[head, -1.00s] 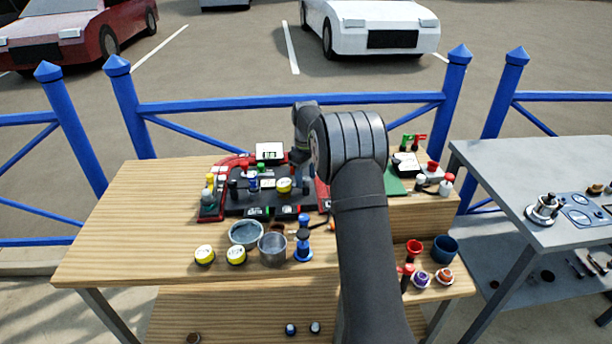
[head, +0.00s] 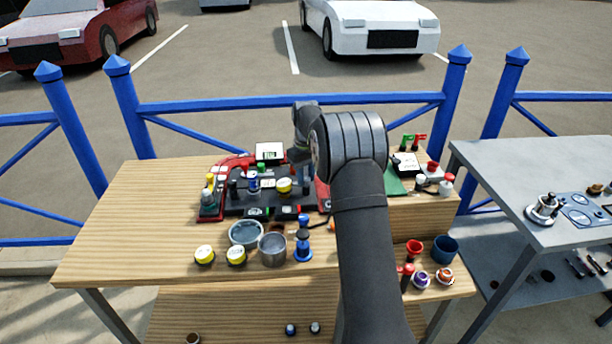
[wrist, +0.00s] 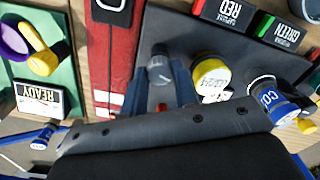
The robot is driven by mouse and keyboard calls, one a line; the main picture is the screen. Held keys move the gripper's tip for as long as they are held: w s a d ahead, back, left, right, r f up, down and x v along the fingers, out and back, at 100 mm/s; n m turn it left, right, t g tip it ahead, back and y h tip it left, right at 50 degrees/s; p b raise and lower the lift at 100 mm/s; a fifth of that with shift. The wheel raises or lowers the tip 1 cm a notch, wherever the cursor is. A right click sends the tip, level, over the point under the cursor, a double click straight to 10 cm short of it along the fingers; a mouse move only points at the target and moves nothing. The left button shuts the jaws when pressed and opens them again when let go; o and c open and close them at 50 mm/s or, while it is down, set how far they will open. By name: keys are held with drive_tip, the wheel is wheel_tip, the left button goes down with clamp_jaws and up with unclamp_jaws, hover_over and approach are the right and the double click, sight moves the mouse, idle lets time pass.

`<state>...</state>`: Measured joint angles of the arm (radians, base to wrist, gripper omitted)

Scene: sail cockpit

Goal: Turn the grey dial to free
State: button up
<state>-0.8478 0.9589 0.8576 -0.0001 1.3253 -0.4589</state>
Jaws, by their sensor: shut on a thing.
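The grey dial (wrist: 160,67) shows in the wrist view on the dark grey panel (wrist: 205,35), close to a red strip with white lines. My gripper (wrist: 161,80) has one blue-grey finger on each side of the dial and is shut on it. A small orange-red mark (wrist: 161,107) shows between the fingers. I cannot read any "free" mark or tell which way the dial points. In the head view my gripper (head: 306,182) is over the right part of the panel, and my arm hides the dial.
A yellow-ringed white-topped round piece (wrist: 210,74) stands just right of my gripper. A blue can (wrist: 280,100) is farther right. Red and green labelled blocks (wrist: 225,14) line the panel edge. In the head view, cups (head: 272,249) stand in front; the left tabletop (head: 130,230) is clear.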

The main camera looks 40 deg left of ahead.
sight(306, 178)
drive_tip(key=m, duration=0.4)
drive_tip(key=shift+m, duration=0.3)
drive_tip(key=m, duration=0.4)
drive_tip(key=shift+m, duration=0.3)
drive_tip(key=o, duration=1)
wheel_tip(306, 178, up, 18)
drive_tip(key=shift+f, duration=0.25)
